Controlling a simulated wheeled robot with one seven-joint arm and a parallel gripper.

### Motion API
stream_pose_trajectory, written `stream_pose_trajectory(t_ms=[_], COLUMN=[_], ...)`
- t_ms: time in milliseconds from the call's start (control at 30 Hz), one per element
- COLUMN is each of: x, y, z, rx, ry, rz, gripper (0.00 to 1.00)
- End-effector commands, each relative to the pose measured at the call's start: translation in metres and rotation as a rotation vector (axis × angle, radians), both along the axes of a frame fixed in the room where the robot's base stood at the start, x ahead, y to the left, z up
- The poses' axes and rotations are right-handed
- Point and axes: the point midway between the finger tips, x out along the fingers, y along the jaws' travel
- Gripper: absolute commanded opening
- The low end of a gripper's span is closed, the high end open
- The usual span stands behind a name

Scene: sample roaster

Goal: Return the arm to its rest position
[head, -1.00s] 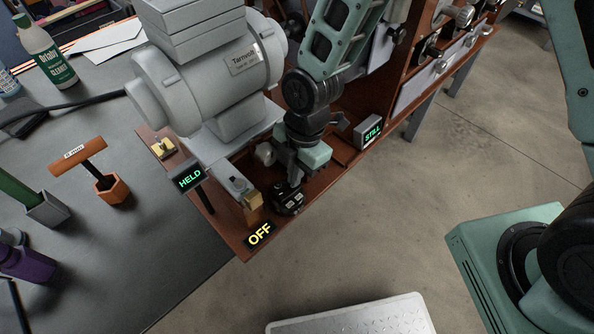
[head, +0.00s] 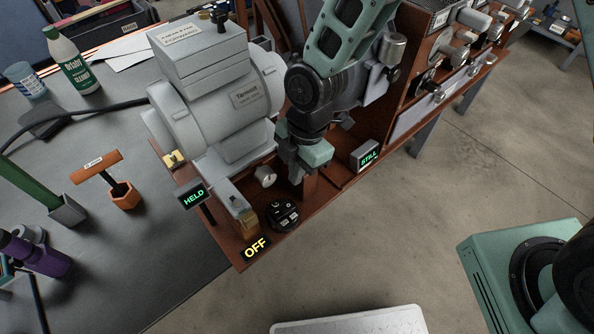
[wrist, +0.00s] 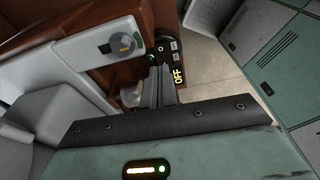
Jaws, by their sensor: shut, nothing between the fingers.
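My gripper (head: 298,174) hangs from my green arm above the wooden base of the sample roaster (head: 215,85), just behind the round black knob (head: 282,215). Its fingers are shut with nothing between them. In the wrist view my gripper's fingers (wrist: 161,88) point toward the black knob (wrist: 169,47), and a gap to the knob shows in the head view. A yellow "OFF" label (head: 256,249) sits in front of the knob.
A green "HELD" display (head: 193,196) and a "STILL" display (head: 369,159) stand on either side. A cleaner bottle (head: 74,62), an orange-handled tool (head: 98,162) in a holder and a purple object (head: 38,254) are on the grey table. Open floor lies to the right.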

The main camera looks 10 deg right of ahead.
Motion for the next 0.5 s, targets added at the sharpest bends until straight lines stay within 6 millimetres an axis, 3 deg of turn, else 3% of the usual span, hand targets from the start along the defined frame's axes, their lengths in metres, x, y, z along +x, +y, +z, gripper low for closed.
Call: stream_pose_trajectory(t_ms=[500], x=[-0.0003], y=[-0.0008], z=[0.0039], rx=[-0.002], ry=[0.0], rz=[-0.014], gripper=[0.0])
